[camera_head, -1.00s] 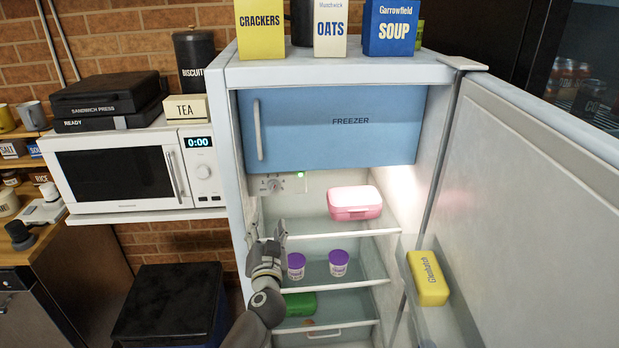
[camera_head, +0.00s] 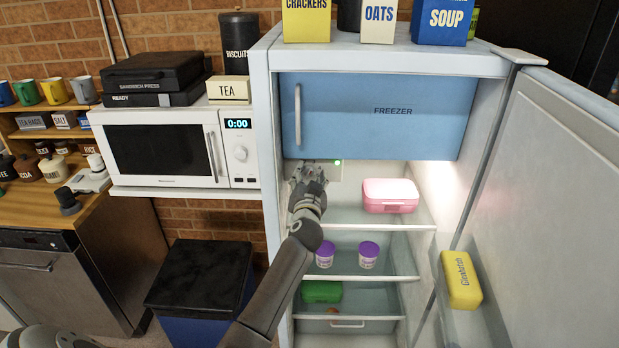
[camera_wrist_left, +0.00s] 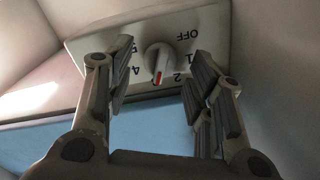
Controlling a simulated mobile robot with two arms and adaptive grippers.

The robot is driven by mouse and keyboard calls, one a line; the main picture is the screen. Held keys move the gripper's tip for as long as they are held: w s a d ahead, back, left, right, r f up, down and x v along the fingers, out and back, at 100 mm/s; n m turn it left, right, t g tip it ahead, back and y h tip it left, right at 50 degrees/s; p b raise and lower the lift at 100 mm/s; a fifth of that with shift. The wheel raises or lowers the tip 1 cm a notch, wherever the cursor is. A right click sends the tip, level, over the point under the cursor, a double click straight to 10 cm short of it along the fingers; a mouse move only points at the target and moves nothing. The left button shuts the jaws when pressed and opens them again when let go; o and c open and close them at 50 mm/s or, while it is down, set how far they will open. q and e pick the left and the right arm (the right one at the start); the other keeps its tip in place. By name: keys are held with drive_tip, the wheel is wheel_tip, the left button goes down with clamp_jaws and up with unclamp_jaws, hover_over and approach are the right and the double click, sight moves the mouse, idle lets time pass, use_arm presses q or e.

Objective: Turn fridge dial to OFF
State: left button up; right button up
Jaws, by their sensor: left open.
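The fridge stands open, with the dial panel (camera_head: 333,172) just under the blue freezer door (camera_head: 385,115). My left gripper (camera_head: 309,170) is in front of the panel and hides the dial in the head view. In the left wrist view the round grey dial (camera_wrist_left: 160,58) sits on the pale panel (camera_wrist_left: 85,45), with printed numbers and OFF around it. Its red pointer mark (camera_wrist_left: 158,77) lies between the 4 and the 2, away from OFF. My left gripper is open, its fingers (camera_wrist_left: 160,82) on either side of the dial; contact cannot be told. My right gripper is not in view.
A pink lunch box (camera_head: 390,195) sits on the upper shelf, close right of my gripper. Two purple-lidded tubs (camera_head: 368,254) are below. The open fridge door (camera_head: 555,170) bounds the right. The microwave (camera_head: 165,150) stands left, a black-lidded bin (camera_head: 200,275) below it.

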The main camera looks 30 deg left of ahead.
use_arm(q)
drive_tip(key=shift+w+a, duration=0.15)
drive_tip(key=shift+w, duration=0.15)
drive_tip(key=shift+c, duration=0.3)
